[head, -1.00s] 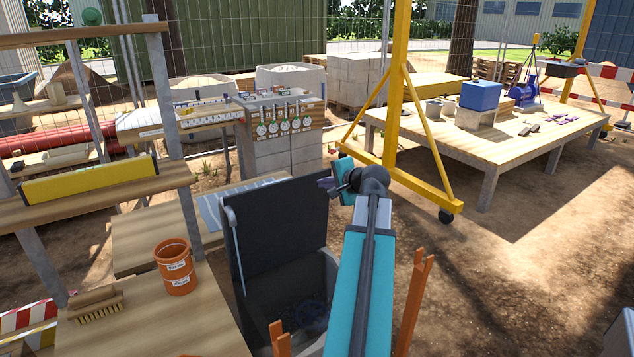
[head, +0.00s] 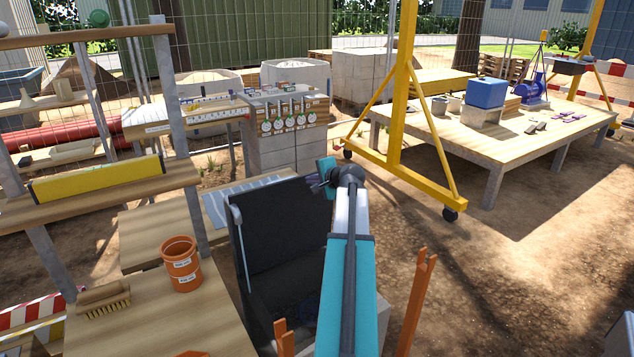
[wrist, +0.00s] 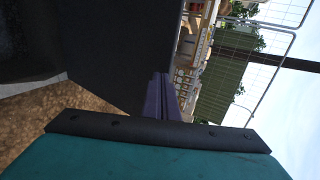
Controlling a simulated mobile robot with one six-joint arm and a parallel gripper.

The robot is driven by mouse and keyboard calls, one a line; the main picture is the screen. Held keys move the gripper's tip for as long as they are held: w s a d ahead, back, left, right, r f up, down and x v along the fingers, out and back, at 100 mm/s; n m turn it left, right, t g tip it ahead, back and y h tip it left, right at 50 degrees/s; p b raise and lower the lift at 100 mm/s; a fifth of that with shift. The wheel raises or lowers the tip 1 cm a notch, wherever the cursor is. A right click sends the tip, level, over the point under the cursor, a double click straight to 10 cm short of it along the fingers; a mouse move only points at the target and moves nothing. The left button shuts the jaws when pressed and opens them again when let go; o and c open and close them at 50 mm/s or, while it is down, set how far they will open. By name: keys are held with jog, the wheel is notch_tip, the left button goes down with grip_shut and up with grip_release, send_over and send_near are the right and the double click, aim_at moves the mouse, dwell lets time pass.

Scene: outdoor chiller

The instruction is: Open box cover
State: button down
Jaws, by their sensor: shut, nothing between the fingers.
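The box cover (head: 280,222) is a dark, flat panel standing raised at the back of a dark open box (head: 262,308). A pale strut runs down the cover's left edge. My arm hides much of the box's right side. My gripper (head: 314,184) is at the cover's upper right corner, with its purple fingers shut and empty. In the wrist view the purple fingers (wrist: 162,97) lie close together along the edge of the dark cover (wrist: 120,50). I cannot tell whether they touch it.
A wooden table (head: 140,320) with an orange pot (head: 180,265) and a brush (head: 104,299) stands left of the box. A yellow gantry frame (head: 398,110) stands behind my arm. Orange posts (head: 418,300) rise near the box. Bare ground lies to the right.

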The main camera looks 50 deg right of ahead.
jog(key=shift+w+d+r, duration=0.1)
jog(key=shift+w+d, duration=0.15)
jog(key=shift+w, duration=0.45)
